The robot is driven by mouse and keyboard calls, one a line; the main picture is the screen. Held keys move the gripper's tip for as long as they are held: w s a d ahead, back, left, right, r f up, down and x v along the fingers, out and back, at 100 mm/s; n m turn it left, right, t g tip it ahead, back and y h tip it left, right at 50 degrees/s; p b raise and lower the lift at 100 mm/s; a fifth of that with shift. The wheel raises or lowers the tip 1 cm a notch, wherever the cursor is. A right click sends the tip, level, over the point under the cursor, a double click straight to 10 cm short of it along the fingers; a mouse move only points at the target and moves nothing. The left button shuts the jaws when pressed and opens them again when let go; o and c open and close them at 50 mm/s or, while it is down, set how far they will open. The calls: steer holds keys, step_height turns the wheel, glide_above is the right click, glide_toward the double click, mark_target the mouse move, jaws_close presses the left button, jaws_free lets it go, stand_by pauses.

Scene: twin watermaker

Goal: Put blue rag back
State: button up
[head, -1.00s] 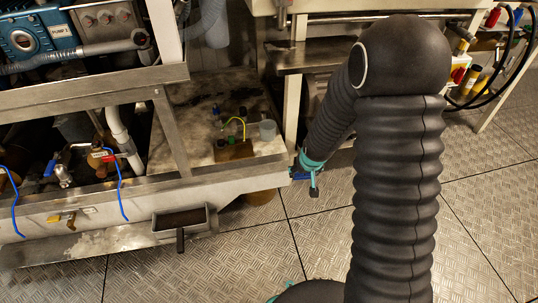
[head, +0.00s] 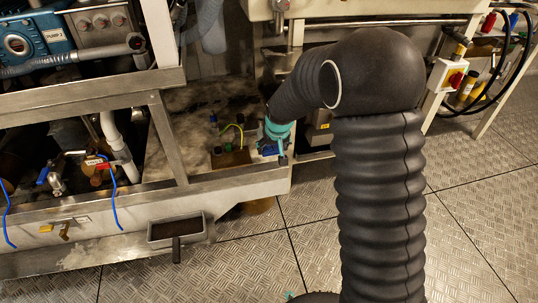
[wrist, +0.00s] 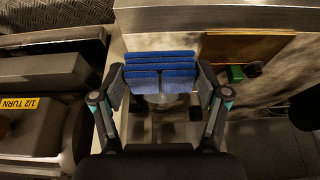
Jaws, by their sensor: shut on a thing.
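The blue rag (wrist: 160,66), a folded stack of blue layers, is held between the fingers of my gripper (wrist: 160,88) in the wrist view. In the head view my teal gripper (head: 276,140) is over the right end of the stained frame floor, and a small bit of the blue rag (head: 267,151) shows at its tip. My gripper is shut on the rag. A clear, cup-like thing (wrist: 172,99) shows partly below the rag in the wrist view; the rag and gripper hide the rest.
A brown block (head: 231,158) with small bottles and a yellow-green wire (head: 240,132) stands just left of my gripper. The frame's metal front rail (head: 240,181) runs below it. A grey tray (head: 177,228) hangs on the front.

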mark_target(269, 161)
steer(key=w+f, duration=0.1)
steer(key=w+a+f, duration=0.1)
steer(key=shift+w+a, duration=0.25)
steer(key=shift+w, duration=0.05)
steer(key=shift+f, duration=1.9)
steer(key=shift+f+b, duration=0.15)
steer(key=shift+b, duration=0.25)
steer(key=o, duration=1.4)
steer(key=shift+c, duration=0.2)
steer(key=shift+r, duration=0.3)
steer(key=p+v, duration=0.1)
steer(key=v, duration=1.1)
steer(key=shift+s, duration=0.15)
